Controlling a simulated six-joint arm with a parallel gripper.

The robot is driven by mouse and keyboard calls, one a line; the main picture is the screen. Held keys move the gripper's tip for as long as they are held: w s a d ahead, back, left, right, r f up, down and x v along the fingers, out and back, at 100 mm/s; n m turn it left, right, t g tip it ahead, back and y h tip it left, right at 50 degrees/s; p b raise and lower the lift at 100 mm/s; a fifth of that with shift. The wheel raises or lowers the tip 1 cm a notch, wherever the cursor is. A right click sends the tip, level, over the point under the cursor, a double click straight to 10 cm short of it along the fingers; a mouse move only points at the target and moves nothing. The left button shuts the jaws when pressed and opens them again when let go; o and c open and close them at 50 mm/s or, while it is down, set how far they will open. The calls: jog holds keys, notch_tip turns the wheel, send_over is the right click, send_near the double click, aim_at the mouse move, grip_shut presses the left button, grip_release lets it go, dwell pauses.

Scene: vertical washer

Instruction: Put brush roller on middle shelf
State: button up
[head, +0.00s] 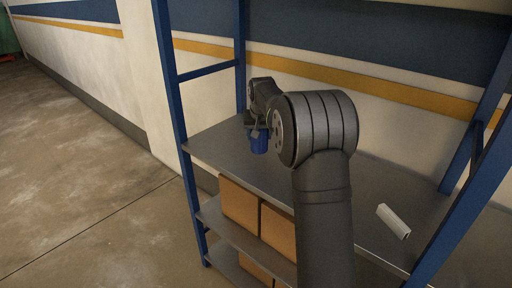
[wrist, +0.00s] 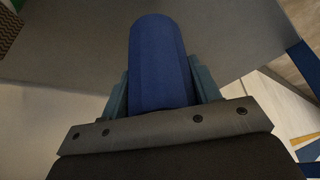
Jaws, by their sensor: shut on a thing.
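The brush roller shows as a blue cylinder (wrist: 158,65) in the wrist view, held between the two fingers of my gripper (wrist: 160,90). In the head view the blue roller (head: 260,143) hangs below my gripper (head: 256,130), over the left part of a grey metal shelf (head: 215,146). Whether the roller touches this shelf cannot be told. My arm hides part of the shelf. A lower shelf (head: 212,215) holds brown boxes (head: 240,204).
A blue rack post (head: 172,95) stands left of my gripper, and another blue post (head: 478,140) at the right. A small white object (head: 393,221) lies on the right of the grey shelf. A striped wall stands behind. The shelf around the roller looks bare.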

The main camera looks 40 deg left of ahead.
aim_at(253, 146)
jog(key=shift+s+a+f, duration=0.2)
jog(key=shift+a+f, duration=0.2)
jog(key=shift+a, duration=0.25)
jog(key=shift+s+a+f, duration=0.2)
jog(key=shift+a+f, duration=0.2)
jog(key=shift+a, duration=0.2)
jog(key=shift+f, duration=1.95)
jog(key=shift+f, duration=0.1)
jog(key=o, duration=1.1)
jog(key=v, duration=1.2)
